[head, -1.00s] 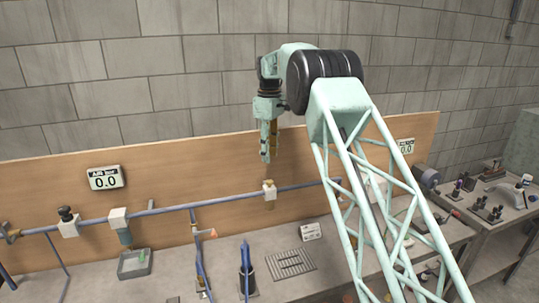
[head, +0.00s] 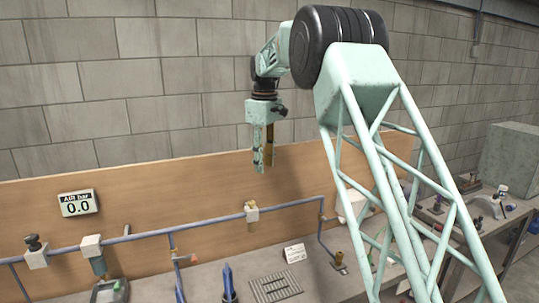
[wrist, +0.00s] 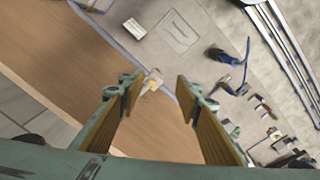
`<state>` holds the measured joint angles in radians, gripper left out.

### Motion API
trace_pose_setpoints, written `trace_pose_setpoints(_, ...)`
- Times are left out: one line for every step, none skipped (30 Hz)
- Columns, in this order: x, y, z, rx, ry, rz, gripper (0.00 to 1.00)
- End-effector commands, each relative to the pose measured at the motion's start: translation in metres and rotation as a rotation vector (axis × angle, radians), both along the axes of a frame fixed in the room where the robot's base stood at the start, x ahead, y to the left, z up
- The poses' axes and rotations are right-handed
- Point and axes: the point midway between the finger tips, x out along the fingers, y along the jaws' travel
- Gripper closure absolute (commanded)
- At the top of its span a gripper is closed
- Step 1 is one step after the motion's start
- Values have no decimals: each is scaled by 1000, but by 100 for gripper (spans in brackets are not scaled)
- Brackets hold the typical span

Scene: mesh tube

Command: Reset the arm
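My arm rises at the right in the head view. My gripper (head: 265,168) hangs fingers down in front of the wooden backboard (head: 150,190), above the blue pipe (head: 185,220). In the wrist view my gripper (wrist: 158,100) shows two pale green fingers with tan inner pads set wide apart. Nothing is between the pads. A white pipe fitting (wrist: 153,79) shows below and beyond the gap; it also shows in the head view (head: 251,212).
Below stand a blue tool holder (head: 229,285), a slotted plate (head: 274,287) and a small white card (head: 294,253). A side bench with several tools (head: 480,208) lies at the right. The air above the board is clear.

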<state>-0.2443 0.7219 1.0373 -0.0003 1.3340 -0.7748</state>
Motion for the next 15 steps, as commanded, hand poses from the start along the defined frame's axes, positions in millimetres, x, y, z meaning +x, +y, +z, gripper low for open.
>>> trace_pose_setpoints(-7,-5,5,1,-5,-12,69)
trace_pose_setpoints(-10,-8,7,3,-7,-19,69)
trace_pose_setpoints(-15,-11,11,4,-9,-30,69)
trace_pose_setpoints(-18,-13,13,5,-12,-38,69)
trace_pose_setpoints(-22,-16,16,6,-15,-45,69)
trace_pose_setpoints(-27,-19,19,7,-17,-55,69)
trace_pose_setpoints(-31,-22,22,8,-19,-63,69)
trace_pose_setpoints(-34,-25,24,9,-21,-71,69)
trace_pose_setpoints(-40,-28,27,9,-22,-82,69)
trace_pose_setpoints(-44,-31,30,10,-25,-89,69)
trace_pose_setpoints(-47,-34,32,11,-28,-97,69)
trace_pose_setpoints(-53,-37,34,13,-30,-107,69)
trace_pose_setpoints(-57,-40,37,14,-33,-116,69)
trace_pose_setpoints(-61,-43,38,14,-34,-123,69)
trace_pose_setpoints(-67,-46,41,16,-38,-133,69)
